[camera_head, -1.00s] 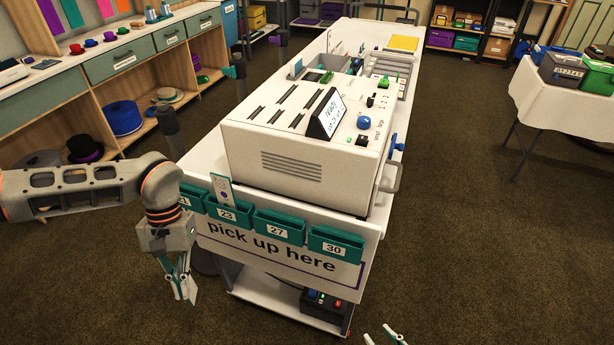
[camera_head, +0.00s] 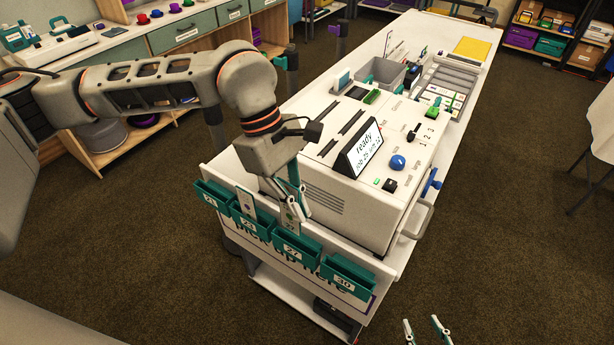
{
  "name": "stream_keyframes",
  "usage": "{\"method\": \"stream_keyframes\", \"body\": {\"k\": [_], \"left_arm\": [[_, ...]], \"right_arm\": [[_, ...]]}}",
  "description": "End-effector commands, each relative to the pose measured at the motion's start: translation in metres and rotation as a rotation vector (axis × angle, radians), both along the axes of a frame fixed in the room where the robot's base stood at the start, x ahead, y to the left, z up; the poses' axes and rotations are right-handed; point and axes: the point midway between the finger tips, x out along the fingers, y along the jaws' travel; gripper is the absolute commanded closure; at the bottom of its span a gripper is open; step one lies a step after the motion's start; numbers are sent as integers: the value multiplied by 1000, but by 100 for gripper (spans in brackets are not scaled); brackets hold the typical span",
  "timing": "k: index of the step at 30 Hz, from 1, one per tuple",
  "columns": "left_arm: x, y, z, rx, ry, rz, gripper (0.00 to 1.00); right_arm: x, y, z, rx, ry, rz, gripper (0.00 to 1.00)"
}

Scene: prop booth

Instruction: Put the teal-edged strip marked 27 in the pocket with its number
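My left gripper (camera_head: 292,210) is shut on a pale teal-edged strip (camera_head: 290,223) and holds it roughly upright, fingers pointing down. A small mark on the strip looks like 27. Its lower end is at the mouth of the teal pocket labelled 27 (camera_head: 293,252); I cannot tell whether it is inside or just above. Beside it are pockets 21 (camera_head: 211,199), 23 (camera_head: 248,223) and 30 (camera_head: 345,282). Another strip (camera_head: 245,199) stands in pocket 23. My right gripper (camera_head: 425,332) shows only its fingertips at the bottom edge, apart and empty.
The white machine (camera_head: 330,210) with its "ready" screen (camera_head: 361,150) stands close behind the pockets. The pockets hang on the front of a white cart (camera_head: 385,290). A shelf counter (camera_head: 120,45) is at the back left. The floor on the right is clear.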

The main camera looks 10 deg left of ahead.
Motion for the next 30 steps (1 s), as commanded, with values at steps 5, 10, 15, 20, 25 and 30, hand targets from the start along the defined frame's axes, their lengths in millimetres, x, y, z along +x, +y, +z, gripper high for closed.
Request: {"method": "stream_keyframes", "body": {"k": [5, 10, 15, 20, 25, 30], "left_arm": [[-2, -5, 11, 0, 0, 58, 100], [-2, -5, 7, 1, 1, 63, 100], [-2, -5, -1, 2, 1, 63, 100], [-2, -5, -12, 2, 2, 63, 100], [-3, -5, -25, 1, 3, 63, 100], [-2, -5, -34, 1, 1, 62, 100]], "right_arm": [[-3, -1, 0, -2, 7, 0, 60], [-5, -1, -2, -1, 11, 0, 60], [-6, 2, -5, 2, 11, 3, 60], [-5, 7, -5, 8, 5, 11, 60], [-1, 9, -2, 12, -10, 14, 60], [1, 8, -3, 11, -15, 14, 60]]}}
